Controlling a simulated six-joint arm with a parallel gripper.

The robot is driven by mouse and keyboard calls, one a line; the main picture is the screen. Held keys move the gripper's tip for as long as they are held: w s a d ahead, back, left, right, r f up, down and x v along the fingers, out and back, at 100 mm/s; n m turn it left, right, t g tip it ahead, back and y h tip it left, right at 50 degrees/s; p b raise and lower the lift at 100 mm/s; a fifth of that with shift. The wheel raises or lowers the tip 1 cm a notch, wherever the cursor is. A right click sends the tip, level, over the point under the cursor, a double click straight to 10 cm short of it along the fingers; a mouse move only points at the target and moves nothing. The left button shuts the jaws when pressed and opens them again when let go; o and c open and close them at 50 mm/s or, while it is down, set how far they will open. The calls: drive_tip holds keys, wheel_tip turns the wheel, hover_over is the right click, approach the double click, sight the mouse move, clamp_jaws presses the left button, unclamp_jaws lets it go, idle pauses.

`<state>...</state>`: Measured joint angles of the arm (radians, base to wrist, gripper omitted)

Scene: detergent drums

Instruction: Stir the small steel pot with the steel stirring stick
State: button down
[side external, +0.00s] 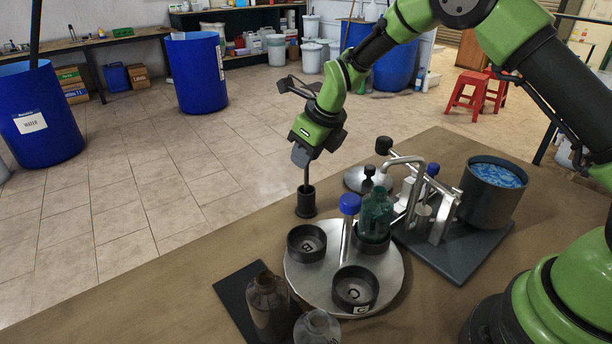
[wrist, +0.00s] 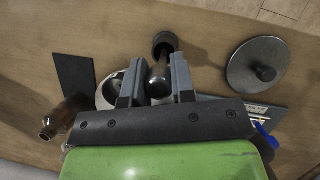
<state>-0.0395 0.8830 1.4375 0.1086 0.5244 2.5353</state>
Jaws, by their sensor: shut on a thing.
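My gripper (side external: 301,157) is shut on the upper end of the steel stirring stick (side external: 306,176). The stick stands upright with its lower end inside a small dark cylindrical holder (side external: 306,203) on the table. In the wrist view the stick (wrist: 159,80) is between my two fingers (wrist: 156,86), with the holder (wrist: 165,42) just beyond. The steel pot (side external: 484,203) holds blue liquid and stands open at the table's right, well away from my gripper. A round steel lid with a black knob (side external: 365,181) lies on the table behind the turntable; it also shows in the wrist view (wrist: 258,70).
A round steel turntable (side external: 318,283) carries dark cups and a green bottle (side external: 376,215). A metal clamp-like apparatus (side external: 425,205) stands on a dark plate between turntable and pot. A brown bottle (side external: 268,308) and a clear bottle (side external: 317,330) stand at the front.

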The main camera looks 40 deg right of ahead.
wheel_tip(320, 180, up, 24)
drive_tip(key=f, duration=0.1)
drive_tip(key=s+d+r, duration=0.1)
drive_tip(key=s+d, duration=0.2)
drive_tip(key=d, duration=0.6)
drive_tip(key=s+d+g, duration=0.1)
drive_tip(key=s+d, duration=0.7)
drive_tip(key=s, duration=0.3)
drive_tip(key=s+d, duration=0.8)
drive_tip(key=s, duration=0.2)
wheel_tip(320, 180, down, 21)
drive_tip(key=shift+h, duration=0.3)
